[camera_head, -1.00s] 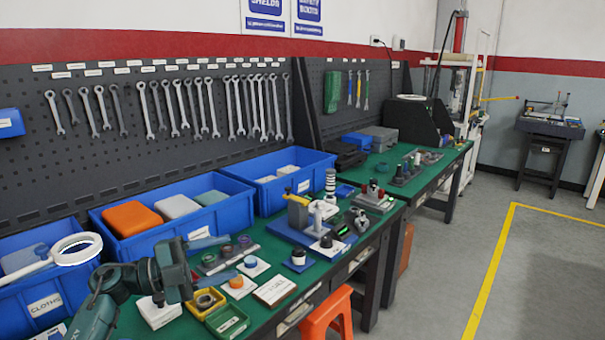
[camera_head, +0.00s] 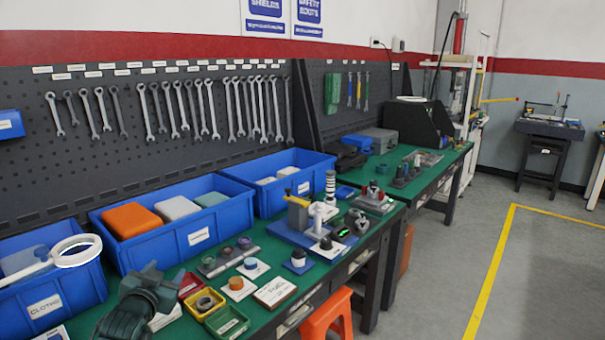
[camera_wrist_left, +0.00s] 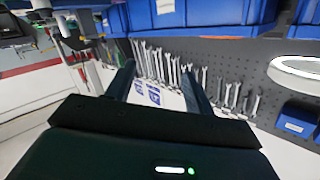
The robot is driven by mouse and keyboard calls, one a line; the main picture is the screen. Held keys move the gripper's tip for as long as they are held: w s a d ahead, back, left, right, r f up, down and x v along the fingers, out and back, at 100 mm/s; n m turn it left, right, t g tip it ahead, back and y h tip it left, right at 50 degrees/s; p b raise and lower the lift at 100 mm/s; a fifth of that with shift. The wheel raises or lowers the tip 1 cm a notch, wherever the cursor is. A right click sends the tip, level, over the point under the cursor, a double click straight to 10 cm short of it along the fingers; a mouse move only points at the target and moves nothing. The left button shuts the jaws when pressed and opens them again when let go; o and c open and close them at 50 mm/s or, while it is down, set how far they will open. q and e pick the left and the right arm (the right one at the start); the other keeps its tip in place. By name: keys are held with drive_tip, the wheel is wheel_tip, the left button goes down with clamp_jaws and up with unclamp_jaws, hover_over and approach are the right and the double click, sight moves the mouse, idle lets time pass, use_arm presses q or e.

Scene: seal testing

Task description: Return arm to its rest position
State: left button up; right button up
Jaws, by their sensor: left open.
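My left gripper (camera_head: 166,279) is low at the left in the head view, above the front edge of the green bench (camera_head: 318,268). Its fingers are apart and hold nothing. It is just left of the red tray (camera_head: 190,284) and partly hides a white block behind it. In the left wrist view the two fingers of the gripper (camera_wrist_left: 160,85) stand wide apart with only the distant, upside-down wall and wrenches between them. My right gripper does not show.
Blue bins (camera_head: 160,247) line the back of the bench. A ring lamp (camera_head: 92,248) is at the left. Yellow (camera_head: 205,313) and green (camera_head: 229,322) trays, small parts and a blue-based fixture (camera_head: 300,234) stand to the right. An orange stool (camera_head: 330,318) is below.

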use_arm(q)
drive_tip(key=s+d+f+g+h, duration=0.1)
drive_tip(key=s+d+f, duration=0.3)
drive_tip(key=s+f, duration=0.2)
drive_tip(key=s+d+f+g+h, duration=0.1)
drive_tip(key=s+d+f, duration=0.4)
drive_tip(key=s, duration=0.5)
drive_tip(key=s+d+f+g+h, duration=0.1)
drive_tip(key=s+d+f, duration=0.3)
drive_tip(key=s, duration=0.5)
wheel_tip(320, 180, down, 3)
drive_tip(key=shift+d+r+m+g, duration=0.15)
drive_tip(key=shift+d+m+g, duration=0.15)
drive_tip(key=shift+g, duration=0.2)
drive_tip(key=shift+n+g+h, duration=0.4)
drive_tip(key=shift+g+h, duration=0.2)
drive_tip(key=shift+g, duration=0.2)
drive_tip(key=s+d, duration=0.1)
drive_tip(key=s, duration=0.2)
drive_tip(key=s+d, duration=0.1)
drive_tip(key=s, duration=0.3)
drive_tip(key=s+d+f, duration=0.1)
drive_tip(key=s, duration=0.2)
drive_tip(key=shift+s+d, duration=0.25)
drive_tip(key=shift+d, duration=0.15)
